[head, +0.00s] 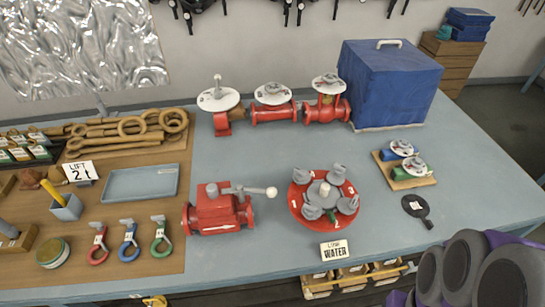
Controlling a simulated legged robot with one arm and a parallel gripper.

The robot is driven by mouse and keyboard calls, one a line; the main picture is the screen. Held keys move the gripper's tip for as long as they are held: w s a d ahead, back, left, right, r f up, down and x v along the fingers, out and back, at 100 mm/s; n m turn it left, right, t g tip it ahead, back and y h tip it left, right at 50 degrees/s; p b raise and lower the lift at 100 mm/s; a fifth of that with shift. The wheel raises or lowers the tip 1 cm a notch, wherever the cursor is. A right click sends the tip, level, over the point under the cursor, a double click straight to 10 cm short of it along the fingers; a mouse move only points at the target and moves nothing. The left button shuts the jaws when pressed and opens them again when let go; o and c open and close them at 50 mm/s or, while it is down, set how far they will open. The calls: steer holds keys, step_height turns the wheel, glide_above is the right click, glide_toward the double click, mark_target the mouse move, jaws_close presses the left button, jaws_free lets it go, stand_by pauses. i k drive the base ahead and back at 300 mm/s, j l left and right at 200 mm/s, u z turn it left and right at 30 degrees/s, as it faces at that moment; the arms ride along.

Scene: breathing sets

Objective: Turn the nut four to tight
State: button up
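A round red flange plate (300,196) lies on the blue-grey table at centre right. Several grey wing-shaped nuts sit around its rim, with a grey hub (322,191) in the middle. White numbers are painted on the red beside them; they are small, and the four appears to be at the upper left, by a grey nut (313,175). How tight any nut is cannot be told. Rounded dark grey and purple parts at the lower right corner look like mine. No gripper fingertips can be made out, and nothing of mine touches the plate.
A red valve (213,211) with a grey lever stands left of the plate. A small sign (333,250) stands in front. A black paddle (417,209) and a wooden board (386,171) lie to the right. A blue box (388,85) stands behind. Bare table surrounds the plate.

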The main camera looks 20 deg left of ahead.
mark_target(301, 176)
steer(key=u, duration=0.85)
